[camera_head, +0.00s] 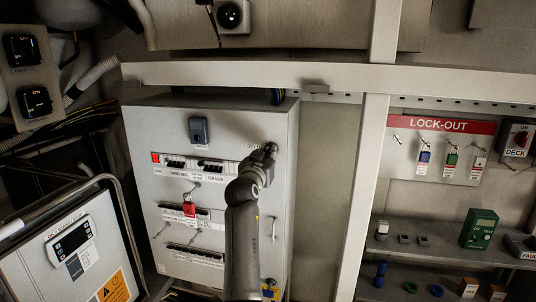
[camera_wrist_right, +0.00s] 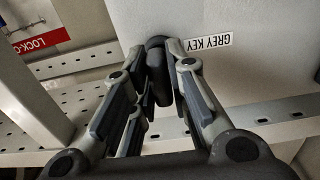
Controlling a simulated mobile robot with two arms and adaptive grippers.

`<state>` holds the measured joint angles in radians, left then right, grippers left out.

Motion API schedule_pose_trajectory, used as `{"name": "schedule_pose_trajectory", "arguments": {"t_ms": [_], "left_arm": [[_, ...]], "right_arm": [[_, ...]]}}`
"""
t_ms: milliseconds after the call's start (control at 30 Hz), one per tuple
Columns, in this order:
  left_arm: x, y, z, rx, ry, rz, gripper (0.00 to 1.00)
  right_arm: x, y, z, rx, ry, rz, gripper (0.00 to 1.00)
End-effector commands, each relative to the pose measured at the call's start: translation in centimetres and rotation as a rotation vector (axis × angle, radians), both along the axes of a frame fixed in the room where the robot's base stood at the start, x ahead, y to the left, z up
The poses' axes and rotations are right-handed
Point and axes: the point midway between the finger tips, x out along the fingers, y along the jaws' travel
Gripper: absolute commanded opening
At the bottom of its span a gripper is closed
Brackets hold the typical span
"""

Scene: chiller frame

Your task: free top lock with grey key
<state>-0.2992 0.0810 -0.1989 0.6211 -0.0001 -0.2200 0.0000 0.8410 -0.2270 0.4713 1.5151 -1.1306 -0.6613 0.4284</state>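My right gripper (camera_head: 264,154) is at the upper right of the grey cabinet front (camera_head: 145,135). In the right wrist view, the fingers of the right gripper (camera_wrist_right: 155,65) stand on both sides of a dark rounded piece (camera_wrist_right: 158,75), beside a "GREY KEY" label (camera_wrist_right: 208,43). The piece fills most of the space between the fingertips; I cannot tell whether they press on it. Its far side is hidden. A red padlock (camera_head: 189,208) hangs at the middle of the cabinet front, below the upper row of switches (camera_head: 196,165). My left gripper is not in view.
A white frame post (camera_head: 362,190) stands right of the cabinet, with a beam (camera_head: 330,76) above. A lock-out board (camera_head: 433,160) with several coloured tags is at the right, above shelves (camera_head: 400,230) with small items. A panel (camera_head: 75,250) stands at the lower left.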

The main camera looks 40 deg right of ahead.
Motion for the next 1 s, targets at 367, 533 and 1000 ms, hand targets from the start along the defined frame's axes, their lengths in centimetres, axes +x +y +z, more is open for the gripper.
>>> {"name": "schedule_pose_trajectory", "arguments": {"t_ms": [367,533,1000], "left_arm": [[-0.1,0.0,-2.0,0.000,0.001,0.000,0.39],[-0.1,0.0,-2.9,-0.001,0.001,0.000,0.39],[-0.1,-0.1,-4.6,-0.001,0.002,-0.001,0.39]], "right_arm": [[0.0,0.0,-0.2,0.058,-0.067,0.001,0.16],[0.0,0.0,-0.3,0.088,-0.102,0.001,0.16],[0.0,0.0,-0.1,0.160,-0.183,0.000,0.16]]}}
